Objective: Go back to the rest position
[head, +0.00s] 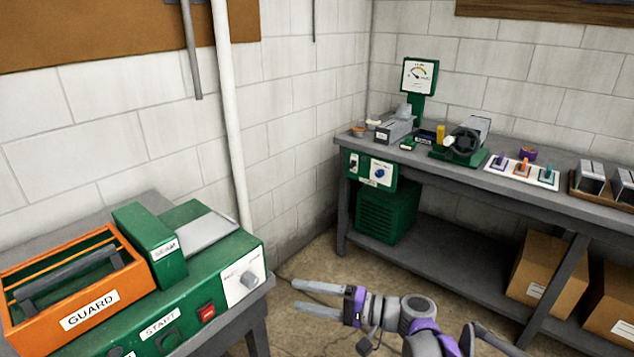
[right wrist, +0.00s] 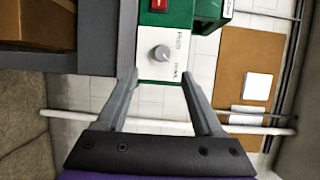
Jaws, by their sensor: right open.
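My right gripper (head: 297,295) shows at the lower middle of the head view, above the floor between the green machine and the workbench. Its two grey fingers are apart and point left, with nothing between them. It also shows in the right wrist view (right wrist: 158,76), fingers spread and empty. Beyond the tips there is the green machine's panel with a grey knob (right wrist: 162,53) and a red switch; the gripper looks apart from it. My left gripper is in neither view.
The green machine (head: 215,265) with an orange guard (head: 92,307) stands on a table at left. A grey workbench (head: 480,187) with tools runs along the right wall. Cardboard boxes (head: 547,270) sit on its lower shelf. A white pipe (head: 232,120) runs up the wall.

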